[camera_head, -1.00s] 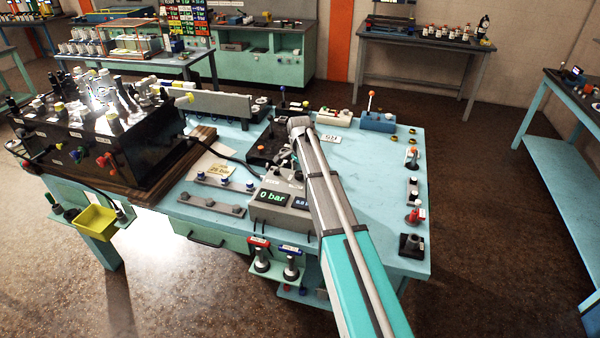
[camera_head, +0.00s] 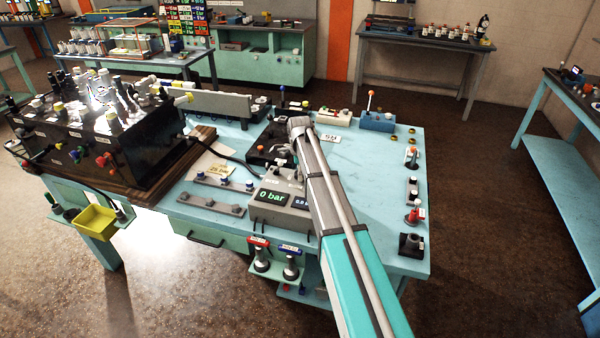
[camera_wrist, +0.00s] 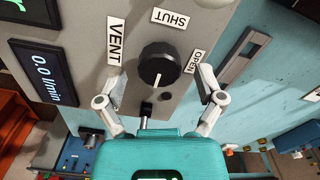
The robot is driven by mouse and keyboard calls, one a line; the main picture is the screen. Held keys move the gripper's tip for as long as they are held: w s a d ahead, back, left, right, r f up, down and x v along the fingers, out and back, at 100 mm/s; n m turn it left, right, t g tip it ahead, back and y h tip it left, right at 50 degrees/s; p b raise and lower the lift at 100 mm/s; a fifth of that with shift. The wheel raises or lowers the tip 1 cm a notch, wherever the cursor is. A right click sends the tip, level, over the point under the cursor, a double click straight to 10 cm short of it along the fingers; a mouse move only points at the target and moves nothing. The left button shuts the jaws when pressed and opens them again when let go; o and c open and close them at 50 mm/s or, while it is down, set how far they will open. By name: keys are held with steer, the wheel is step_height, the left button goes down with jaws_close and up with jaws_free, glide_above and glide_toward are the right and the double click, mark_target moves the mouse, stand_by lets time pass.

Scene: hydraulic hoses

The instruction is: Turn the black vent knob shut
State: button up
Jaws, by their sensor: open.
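The black vent knob (camera_wrist: 160,64) is round and sits on a grey panel (camera_wrist: 180,100) in the wrist view. A white mark shows on its lower edge in the picture. A VENT label (camera_wrist: 115,40) is at its left, a SHUT label (camera_wrist: 170,18) above it and an OPEN label (camera_wrist: 194,62) at its right. My gripper (camera_wrist: 163,80) is open, with one finger on each side of the knob's lower part and gaps between. In the head view my arm hides the gripper and knob.
A display reading 0.0 l/min (camera_wrist: 43,76) is left of the knob. In the head view, a grey console reading 0 bar (camera_head: 271,197) stands on the blue bench (camera_head: 370,170).

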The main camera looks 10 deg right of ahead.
steer(key=shift+m, duration=0.3)
step_height(320, 180, up, 14)
steer(key=p, duration=1.4)
steer(key=s+a+f+n+b, duration=0.1)
steer(key=s+n, duration=0.8)
steer(key=s, duration=0.3)
steer(key=s+a+f+n+b, duration=0.1)
steer(key=s+a+n, duration=0.1)
steer(key=s+n, duration=0.8)
steer(key=s+f+n+b, duration=0.1)
steer(key=s+f+b, duration=0.6)
steer(key=f+b, duration=0.1)
steer(key=shift+a+f+n, duration=0.15)
steer(key=shift+n, duration=0.15)
steer(key=shift+s, duration=0.1)
steer(key=s+f+b, duration=0.2)
steer(key=shift+s+f+b, duration=0.15)
steer(key=shift+b, duration=0.15)
